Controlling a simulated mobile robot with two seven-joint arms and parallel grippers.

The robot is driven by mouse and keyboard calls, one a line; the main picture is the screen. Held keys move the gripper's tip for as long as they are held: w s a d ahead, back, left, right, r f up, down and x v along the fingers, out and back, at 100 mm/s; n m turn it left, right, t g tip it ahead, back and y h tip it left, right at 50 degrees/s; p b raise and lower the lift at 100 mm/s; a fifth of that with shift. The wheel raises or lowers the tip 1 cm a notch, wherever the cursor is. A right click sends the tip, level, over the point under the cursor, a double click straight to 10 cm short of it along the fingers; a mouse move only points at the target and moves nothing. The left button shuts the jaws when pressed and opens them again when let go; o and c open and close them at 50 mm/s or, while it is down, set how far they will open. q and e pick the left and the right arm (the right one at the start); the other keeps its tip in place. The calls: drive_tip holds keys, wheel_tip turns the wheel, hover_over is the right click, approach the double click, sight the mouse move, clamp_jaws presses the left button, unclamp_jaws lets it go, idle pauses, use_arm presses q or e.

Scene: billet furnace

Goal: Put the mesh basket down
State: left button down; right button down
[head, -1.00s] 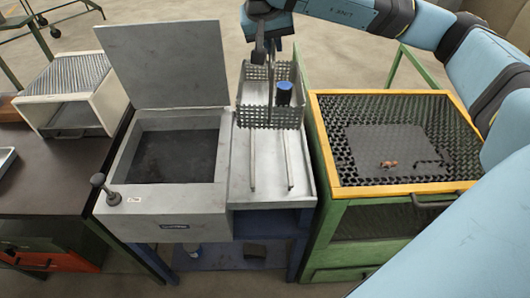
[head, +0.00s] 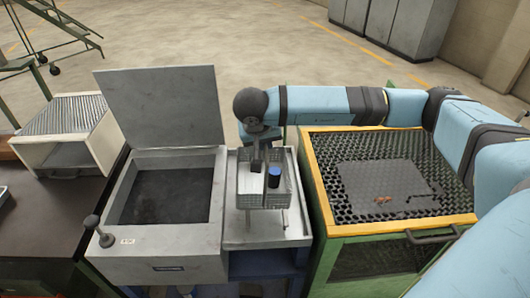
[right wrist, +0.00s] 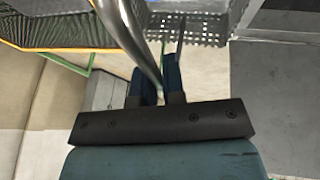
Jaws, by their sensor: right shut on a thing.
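The mesh basket (head: 250,194) is a grey perforated metal box with a blue-topped cylinder (head: 275,179) in it. It is upright over the steel drain shelf (head: 237,231) beside the open tank. I cannot tell whether its underside touches the shelf. My right gripper (head: 258,158) is above the basket, shut on its handle. In the right wrist view the fingers (right wrist: 160,84) are at the curved metal handle bar (right wrist: 128,38), with part of the perforated basket beyond. My left gripper is not in view.
The grey tank (head: 165,193) with its raised lid (head: 160,107) stands left of the shelf. To the right is a green-framed bench (head: 322,205) with a yellow rim and black grating. A white slatted-top box (head: 75,152) is at far left.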

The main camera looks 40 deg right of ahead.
drive_tip(key=shift+f, duration=2.1)
drive_tip(key=c, duration=1.2)
unclamp_jaws()
drive_tip(key=shift+s, duration=0.1)
